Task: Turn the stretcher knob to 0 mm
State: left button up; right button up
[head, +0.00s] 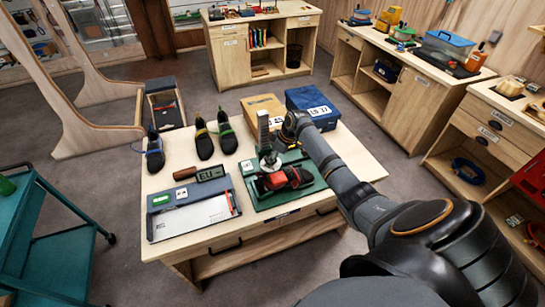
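A shoe stretcher stands on a green mat (311,188) on the table, with a red and black shoe (285,179) at it. No scale reading is legible. My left gripper is not in view.
Several dark shoes (203,143) stand along the table's back left. A yellow box (262,106) and a blue box (312,106) stand behind the stretcher. The table's right side (350,160) is clear.

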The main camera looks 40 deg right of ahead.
jog(key=shift+o, duration=1.3)
jog(key=shift+r, duration=0.15)
jog(key=v, duration=1.1)
jog(key=shift+s+r, duration=0.2)
jog(key=shift+r, duration=0.15)
jog(key=shift+d+f, duration=0.1)
